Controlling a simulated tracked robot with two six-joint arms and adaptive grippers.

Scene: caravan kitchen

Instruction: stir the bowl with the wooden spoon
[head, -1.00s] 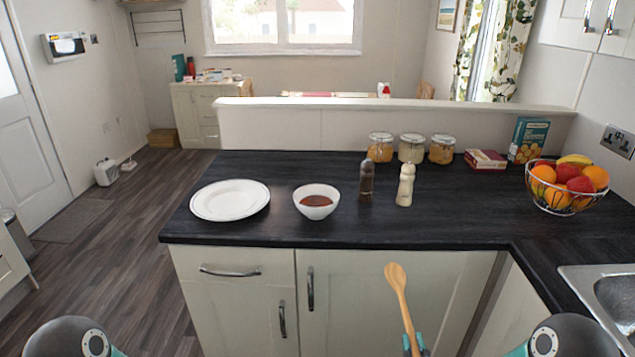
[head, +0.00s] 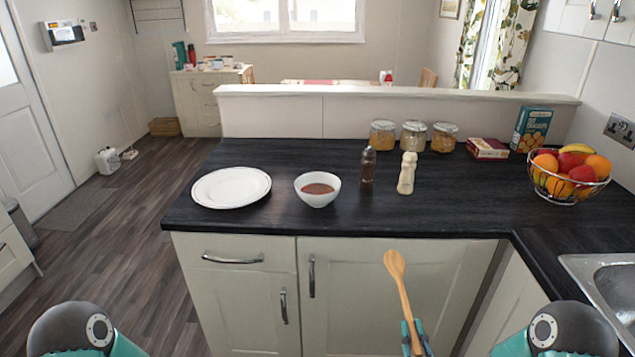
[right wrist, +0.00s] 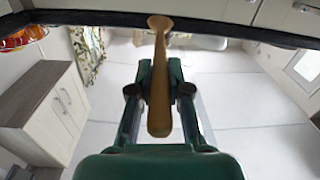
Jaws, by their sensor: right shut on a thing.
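A white bowl (head: 318,190) with reddish-brown contents stands on the dark worktop, right of a white plate. My right gripper (head: 413,334) is shut on the handle of the wooden spoon (head: 397,270). The spoon points up with its head in front of the cabinet doors, lower than the worktop edge and apart from the bowl. In the right wrist view the spoon (right wrist: 160,90) lies between the two fingers of the gripper (right wrist: 160,85). My left gripper is not in view; only part of my left arm shows at the bottom left.
The white plate (head: 231,187) lies left of the bowl. A dark pepper mill (head: 367,170) and a pale mill (head: 406,174) stand right of it. Several jars (head: 414,137), boxes (head: 487,148) and a wire fruit basket (head: 568,177) stand farther right. A sink (head: 612,285) is at the right.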

